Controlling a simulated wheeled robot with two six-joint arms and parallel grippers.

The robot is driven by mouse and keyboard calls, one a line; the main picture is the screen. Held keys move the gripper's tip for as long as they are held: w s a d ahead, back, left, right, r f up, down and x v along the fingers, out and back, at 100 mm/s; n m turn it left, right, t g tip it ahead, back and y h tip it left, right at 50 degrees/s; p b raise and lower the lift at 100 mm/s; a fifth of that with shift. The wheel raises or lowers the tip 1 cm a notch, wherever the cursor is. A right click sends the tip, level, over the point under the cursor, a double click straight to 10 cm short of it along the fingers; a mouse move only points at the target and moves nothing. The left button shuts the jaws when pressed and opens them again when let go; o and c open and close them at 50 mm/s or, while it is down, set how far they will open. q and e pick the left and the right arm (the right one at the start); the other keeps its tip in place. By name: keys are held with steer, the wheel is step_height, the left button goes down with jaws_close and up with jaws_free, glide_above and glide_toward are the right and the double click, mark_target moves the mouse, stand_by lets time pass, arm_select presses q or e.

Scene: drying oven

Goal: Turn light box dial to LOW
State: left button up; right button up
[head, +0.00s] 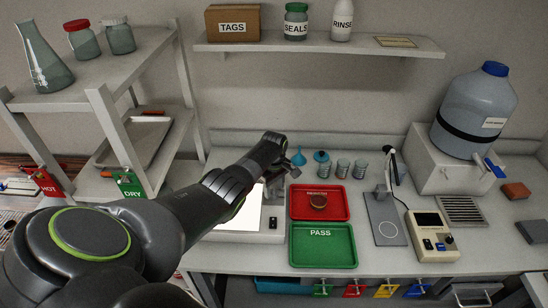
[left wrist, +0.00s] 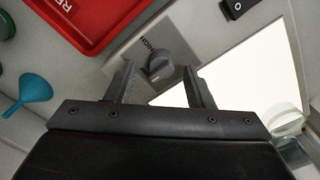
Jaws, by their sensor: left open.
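The light box shows in the head view with its lit white panel (head: 238,214), partly covered by my left arm. In the left wrist view its grey front strip carries a round grey dial (left wrist: 160,66), with the word HIGH beside it. No LOW mark is readable, and I cannot tell exactly where the dial points. My left gripper (left wrist: 160,82) is open, its two fingers on either side of the dial in that view; contact cannot be told. My right gripper is not in view.
A black rocker switch (head: 272,222) is on the box. A red tray (head: 335,212) and green PASS tray (head: 322,262) lie to its right. A blue funnel (head: 298,157) and small jars stand behind. A shelf rack (head: 110,125) is at the left.

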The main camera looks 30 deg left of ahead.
mark_target(274, 190)
arm_select(q)
step_height(274, 190, up, 16)
steer(key=b, duration=0.2)
steer(key=shift+f, duration=0.2)
stand_by(0.5)
